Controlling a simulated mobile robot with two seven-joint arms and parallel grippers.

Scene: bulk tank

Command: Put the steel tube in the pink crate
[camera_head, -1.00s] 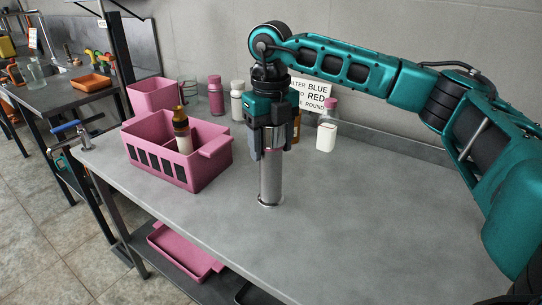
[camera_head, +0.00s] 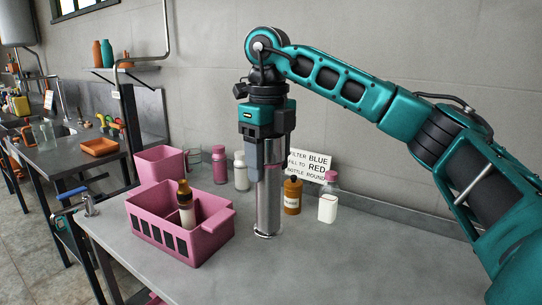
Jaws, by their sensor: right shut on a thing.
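The steel tube (camera_head: 268,206) is a shiny upright cylinder in the middle of the view. My right gripper (camera_head: 265,160) points down and is shut on its upper part. The tube's flared lower end is near the grey table top; I cannot tell whether it touches. The pink crate (camera_head: 165,238) stands on the table to the left of the tube, with dark slots in its front wall. A bottle (camera_head: 186,212) with a brown top and a pale body stands in the crate. My left gripper is out of view.
A pink bin (camera_head: 160,165) stands behind the crate. The table's front right (camera_head: 370,265) is clear.

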